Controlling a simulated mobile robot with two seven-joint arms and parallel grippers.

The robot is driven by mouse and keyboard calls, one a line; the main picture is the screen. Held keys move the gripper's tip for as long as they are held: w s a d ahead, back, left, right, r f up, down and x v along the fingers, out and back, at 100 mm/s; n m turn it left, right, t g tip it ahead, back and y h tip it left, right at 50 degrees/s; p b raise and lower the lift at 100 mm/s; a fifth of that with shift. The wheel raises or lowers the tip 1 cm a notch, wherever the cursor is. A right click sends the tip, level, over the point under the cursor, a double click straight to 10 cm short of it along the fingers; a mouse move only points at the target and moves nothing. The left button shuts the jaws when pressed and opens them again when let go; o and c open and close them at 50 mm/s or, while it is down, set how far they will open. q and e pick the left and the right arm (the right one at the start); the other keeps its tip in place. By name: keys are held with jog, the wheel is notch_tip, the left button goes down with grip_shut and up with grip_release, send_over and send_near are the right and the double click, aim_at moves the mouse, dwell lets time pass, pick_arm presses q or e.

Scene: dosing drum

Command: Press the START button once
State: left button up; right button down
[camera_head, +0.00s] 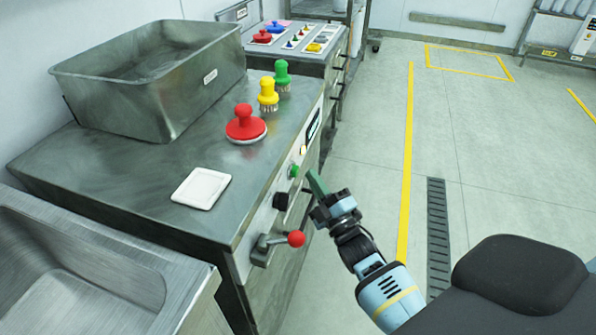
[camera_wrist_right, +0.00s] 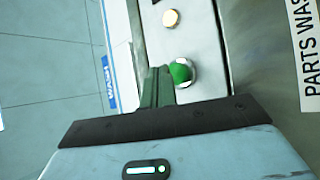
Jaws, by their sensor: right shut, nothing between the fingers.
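The START button is most likely the green round button (camera_head: 293,171) on the front panel of the steel bench; no label on it can be read. In the right wrist view the green button (camera_wrist_right: 181,72) sits in a silver ring, just right of my fingertips. My right gripper (camera_head: 316,182) is shut and empty, its green fingers pointing at the panel close to the button. In the wrist view the shut fingers (camera_wrist_right: 157,84) appear beside the button; whether they touch it I cannot tell. My left gripper is not in view.
A red-ball lever (camera_head: 296,238) and a black knob (camera_head: 281,201) sit lower on the panel. A pale round light (camera_wrist_right: 170,18) is beside the button. On top are a steel bin (camera_head: 150,85), a white tile (camera_head: 201,188) and red, yellow and green knobbed pieces.

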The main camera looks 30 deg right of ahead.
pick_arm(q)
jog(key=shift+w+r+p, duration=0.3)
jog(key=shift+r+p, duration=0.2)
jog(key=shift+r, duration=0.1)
pick_arm(e)
jog(key=s+d, duration=0.3)
jog(key=shift+s, duration=0.3)
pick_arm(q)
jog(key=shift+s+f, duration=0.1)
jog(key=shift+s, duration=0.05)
